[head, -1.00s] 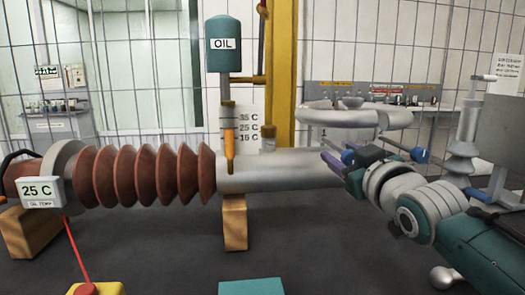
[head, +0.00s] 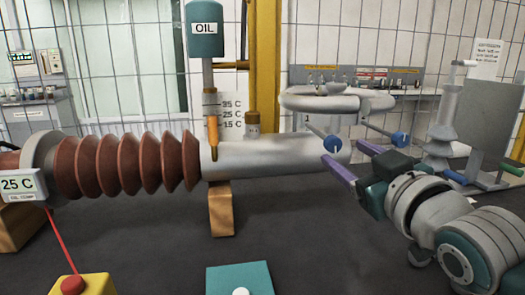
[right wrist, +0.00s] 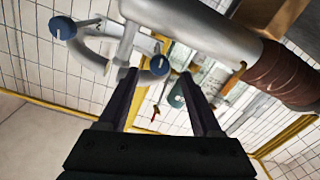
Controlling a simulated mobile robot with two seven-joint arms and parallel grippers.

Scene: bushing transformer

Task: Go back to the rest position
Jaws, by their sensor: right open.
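My right gripper (head: 342,151) is open with nothing between its fingers. In the head view, its fingers point left at the right end of the grey cylinder (head: 265,152) of the bushing; I cannot tell whether they touch it. In the right wrist view, the open fingers (right wrist: 160,74) show below the pale cylinder (right wrist: 195,28) and near a blue knob (right wrist: 160,65). The bushing's red-brown ribbed section (head: 125,163) lies to the left. My left gripper is not in view.
A grey ring (head: 337,101) and blue-knobbed rods (head: 398,138) are close to the right gripper. A yellow box with red button (head: 72,286) and teal box (head: 240,278) are in front. Dark tabletop between is clear.

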